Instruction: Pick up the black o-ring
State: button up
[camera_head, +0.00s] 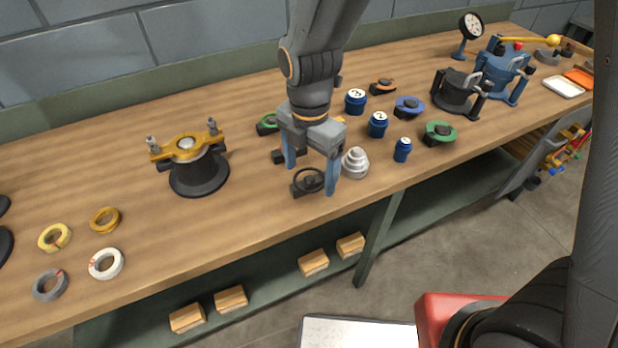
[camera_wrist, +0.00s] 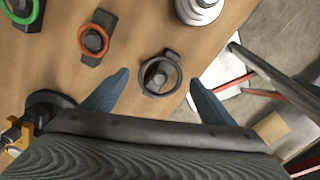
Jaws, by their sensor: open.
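The black o-ring (camera_head: 309,180) rests on a small dark holder on the wooden bench. In the wrist view the black o-ring (camera_wrist: 160,75) shows as a dark ring around a rounded centre piece, ahead of and between my fingertips. My gripper (camera_head: 310,178) points down over the bench with its two blue fingers wide apart, one on each side of the ring in the picture. In the wrist view my gripper (camera_wrist: 157,84) is open and empty. I cannot tell the exact height of the fingertips over the ring.
A grey stepped cone (camera_head: 355,163) stands close to the right finger. An orange ring on a dark holder (camera_wrist: 94,40) is near the left finger. A black pedestal with a yellow clamp (camera_head: 198,170) stands left. The bench's front edge is close by.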

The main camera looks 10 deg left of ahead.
jog(key=shift+f, duration=0.25)
dwell(0.3)
jog(key=c, duration=1.1)
